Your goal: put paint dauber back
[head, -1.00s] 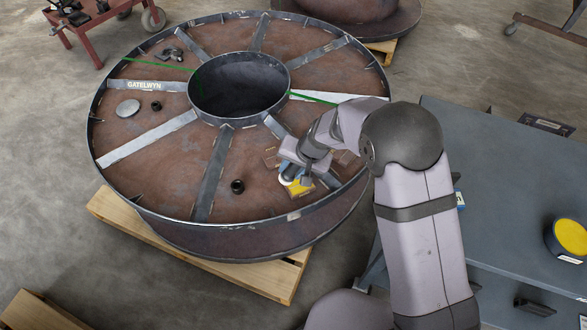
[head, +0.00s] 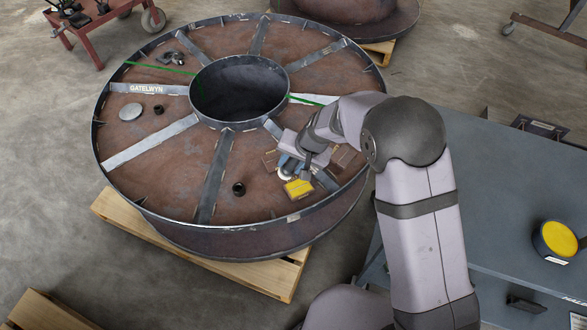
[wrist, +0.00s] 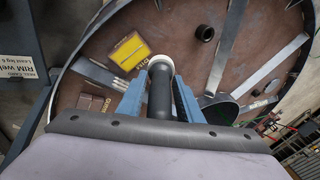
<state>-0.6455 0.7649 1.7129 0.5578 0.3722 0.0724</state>
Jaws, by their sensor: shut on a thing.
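The paint dauber shows in the wrist view as a dark cylinder (wrist: 160,95) with a whitish round end (wrist: 161,62). The two blue fingers of my gripper (wrist: 158,98) are shut on it from both sides. In the head view my gripper (head: 290,168) is low over the front right part of the big steel reel (head: 150,185). Only a small pale part of the dauber (head: 284,179) shows there, left of the yellow-topped block (head: 298,188). I cannot tell whether the dauber touches the reel face.
Brown blocks (wrist: 96,103) lie near my gripper on the reel. Raised spokes, the rim, a dark short pipe piece (head: 238,188) and a pale disc (head: 131,111) also stand there. A round dark tin with a yellow top (head: 556,240) sits on the grey table (head: 490,190) at right.

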